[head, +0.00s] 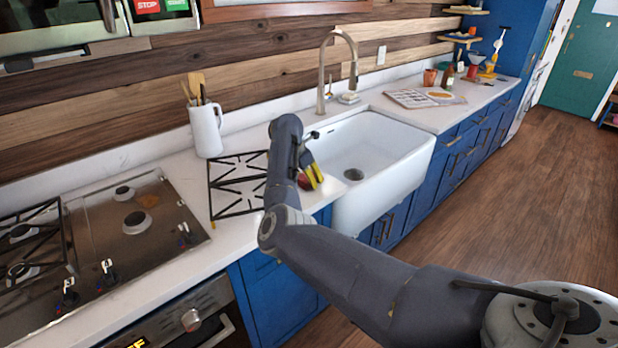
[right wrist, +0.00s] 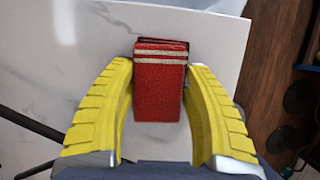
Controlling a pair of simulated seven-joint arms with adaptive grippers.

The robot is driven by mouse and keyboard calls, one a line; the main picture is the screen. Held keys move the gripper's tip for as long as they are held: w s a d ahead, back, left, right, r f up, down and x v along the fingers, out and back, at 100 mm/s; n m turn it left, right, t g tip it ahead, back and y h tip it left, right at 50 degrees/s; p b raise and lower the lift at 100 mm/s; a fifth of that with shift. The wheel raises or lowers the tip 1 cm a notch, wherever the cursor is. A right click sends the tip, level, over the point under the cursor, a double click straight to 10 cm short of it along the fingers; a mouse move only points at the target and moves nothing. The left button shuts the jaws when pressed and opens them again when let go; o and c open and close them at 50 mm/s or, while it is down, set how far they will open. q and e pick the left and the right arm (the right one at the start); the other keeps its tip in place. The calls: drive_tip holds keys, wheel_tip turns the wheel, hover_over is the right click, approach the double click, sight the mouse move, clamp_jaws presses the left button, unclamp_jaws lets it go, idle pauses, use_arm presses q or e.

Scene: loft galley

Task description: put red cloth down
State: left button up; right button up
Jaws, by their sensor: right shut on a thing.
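The red cloth (right wrist: 160,90) is a folded block with two pale stripes near its far end. In the right wrist view it sits between the yellow fingers of my right gripper (right wrist: 164,72), which is shut on it. In the head view my right gripper (head: 312,172) is over the white counter (head: 180,178), beside the sink's left edge. Only a small red patch of the cloth (head: 304,181) shows there, the rest hidden by the arm and fingers. I cannot tell whether the cloth touches the counter. My left gripper is not in view.
A black burner grate (head: 238,178) lies on the counter left of my gripper. A white pitcher of utensils (head: 206,130) stands behind it. The cooktop (head: 140,240) is at the left. The white sink (head: 385,180) is to the right, with a tall faucet (head: 322,75).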

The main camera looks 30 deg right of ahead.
drive_tip(key=shift+s+a+f, duration=0.1)
drive_tip(key=shift+s+f, duration=0.05)
drive_tip(key=shift+f, duration=0.4)
drive_tip(key=o, duration=1.1)
drive_tip(key=shift+f, duration=0.2)
drive_tip(key=shift+a, duration=0.1)
drive_tip(key=shift+r, duration=0.5)
drive_tip(key=w+v, duration=0.1)
drive_tip(key=v, duration=1.1)
drive_tip(key=shift+s+d+r, duration=0.25)
drive_tip(key=shift+s+r, duration=0.05)
drive_tip(key=shift+r, duration=0.15)
drive_tip(key=shift+d, duration=0.1)
